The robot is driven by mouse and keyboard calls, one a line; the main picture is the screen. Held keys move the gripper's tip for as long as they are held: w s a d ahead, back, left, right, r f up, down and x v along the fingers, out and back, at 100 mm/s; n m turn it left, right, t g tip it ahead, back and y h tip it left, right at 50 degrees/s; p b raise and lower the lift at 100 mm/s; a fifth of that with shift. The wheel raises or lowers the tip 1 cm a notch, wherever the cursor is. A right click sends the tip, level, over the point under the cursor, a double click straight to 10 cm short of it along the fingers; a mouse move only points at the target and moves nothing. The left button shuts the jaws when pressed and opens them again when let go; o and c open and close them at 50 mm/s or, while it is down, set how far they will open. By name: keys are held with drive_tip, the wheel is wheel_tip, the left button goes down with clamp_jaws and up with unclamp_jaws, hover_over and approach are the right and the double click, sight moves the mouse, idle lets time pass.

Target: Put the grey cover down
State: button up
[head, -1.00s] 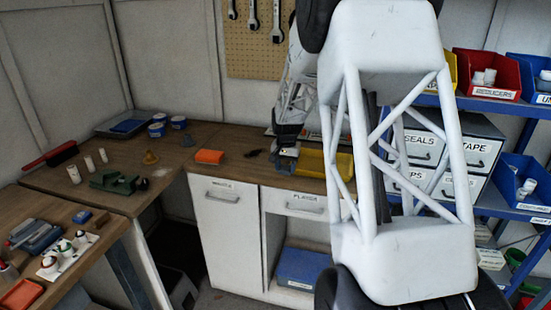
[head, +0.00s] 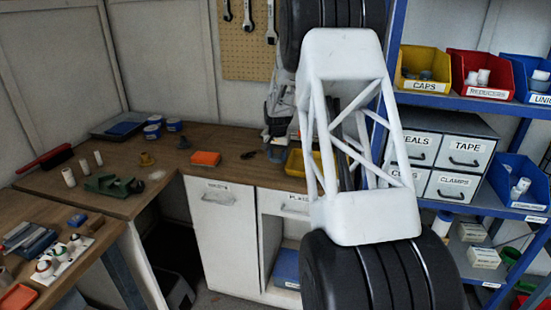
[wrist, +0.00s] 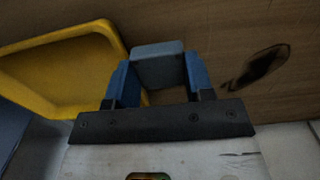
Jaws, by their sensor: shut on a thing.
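My gripper (wrist: 158,72) shows in the wrist view with its two blue fingers shut on the grey cover (wrist: 158,52), a small grey block with rounded edges. The cover is over the brown wooden bench top (wrist: 225,35); I cannot tell whether it touches the wood. A yellow tray (wrist: 65,70) lies close beside the left finger. In the head view my white lattice arm link stands in front of the bench, and the cover cannot be made out there.
An orange block (head: 205,158) lies further left. The yellow tray (head: 296,163) is partly behind my arm. A grey drawer cabinet (head: 455,150) and blue shelves with bins stand at right.

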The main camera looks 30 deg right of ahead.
sight(276, 157)
drive_tip(key=shift+w+d+f, duration=0.1)
drive_tip(key=shift+w+d, duration=0.2)
drive_tip(key=shift+w, duration=0.45)
drive_tip(key=shift+w+d+f, duration=0.1)
drive_tip(key=shift+w+d, duration=0.25)
drive_tip(key=shift+w, duration=0.45)
drive_tip(key=shift+w+d, duration=0.3)
drive_tip(key=shift+w, duration=0.45)
drive_tip(key=shift+f, duration=0.15)
drive_tip(key=shift+f, duration=1.6)
drive_tip(key=shift+f, duration=0.15)
drive_tip(key=o, duration=1)
drive_tip(key=shift+c, duration=0.2)
wheel_tip(276, 157, up, 12)
